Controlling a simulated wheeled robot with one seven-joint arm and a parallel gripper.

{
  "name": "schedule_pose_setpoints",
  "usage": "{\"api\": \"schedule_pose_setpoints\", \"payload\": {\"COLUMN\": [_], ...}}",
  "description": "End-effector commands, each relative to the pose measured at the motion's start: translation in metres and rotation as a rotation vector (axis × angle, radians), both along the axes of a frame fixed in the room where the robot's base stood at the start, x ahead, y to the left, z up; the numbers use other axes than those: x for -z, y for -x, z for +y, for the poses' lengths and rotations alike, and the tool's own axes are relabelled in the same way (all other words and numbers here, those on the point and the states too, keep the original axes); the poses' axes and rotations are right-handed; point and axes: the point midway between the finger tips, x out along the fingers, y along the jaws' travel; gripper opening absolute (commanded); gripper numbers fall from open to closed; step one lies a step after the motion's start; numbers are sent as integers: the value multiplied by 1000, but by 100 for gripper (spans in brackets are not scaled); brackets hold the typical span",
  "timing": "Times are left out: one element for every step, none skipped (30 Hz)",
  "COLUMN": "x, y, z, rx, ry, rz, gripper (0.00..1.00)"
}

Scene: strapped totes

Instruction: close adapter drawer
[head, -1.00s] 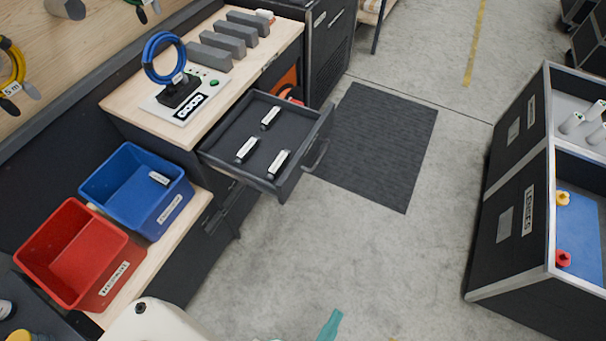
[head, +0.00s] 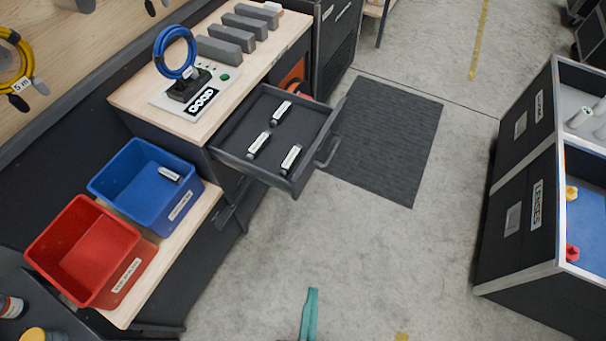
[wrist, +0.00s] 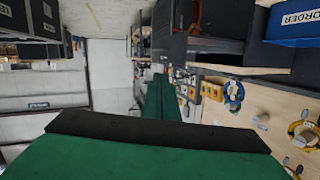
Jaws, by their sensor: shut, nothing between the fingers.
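The adapter drawer (head: 303,128) stands pulled out from the wooden-topped bench in the head view. Its grey handle (head: 326,157) is on the front panel, facing right. Three small black adapters with white labels (head: 258,145) lie apart inside it. My gripper (head: 312,293) shows as a teal finger shape at the bottom of the head view, well short of the drawer and touching nothing. In the wrist view the green finger parts (wrist: 158,100) are shut with nothing between them. The drawer cannot be made out in the wrist view.
A blue bin (head: 140,190) and a red bin (head: 85,250) stand on a lower shelf left of the drawer. A dark mat (head: 390,140) lies on the floor beyond the handle. A black case (head: 520,200) stands at right. The floor between is clear.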

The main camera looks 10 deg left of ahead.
Motion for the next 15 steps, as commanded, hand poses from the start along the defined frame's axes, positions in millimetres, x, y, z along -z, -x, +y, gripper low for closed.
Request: {"api": "schedule_pose_setpoints", "payload": {"x": [6, 10, 16, 20, 25, 31, 35, 39, 44, 47, 51, 55, 58, 61, 65], "y": [-11, -18, -28, -37, -45, -57, -67, -76, -89, -99, -109, -123, -133, -144, -158], "z": [-1, -1, -2, -2, -3, -4, -5, -6, -6, -7, -7, -7, -7, -7, -7], "rx": [16, 27, 43, 56, 69, 84, 96, 108, 121, 131, 141, 151, 159, 166, 175], "ry": [-59, -104, -169, -222, -277, -348, -403, -456, -528, -584, -637, -710, -766, -820, -894], "rz": [-20, -32, -48, -62, -75, -90, -104, -115, -131, -142, -152, -166, -177, -186, -198], "gripper": [0, 0, 0, 0, 0, 0, 0, 0, 0, 0, 0, 0, 0, 0, 0]}}
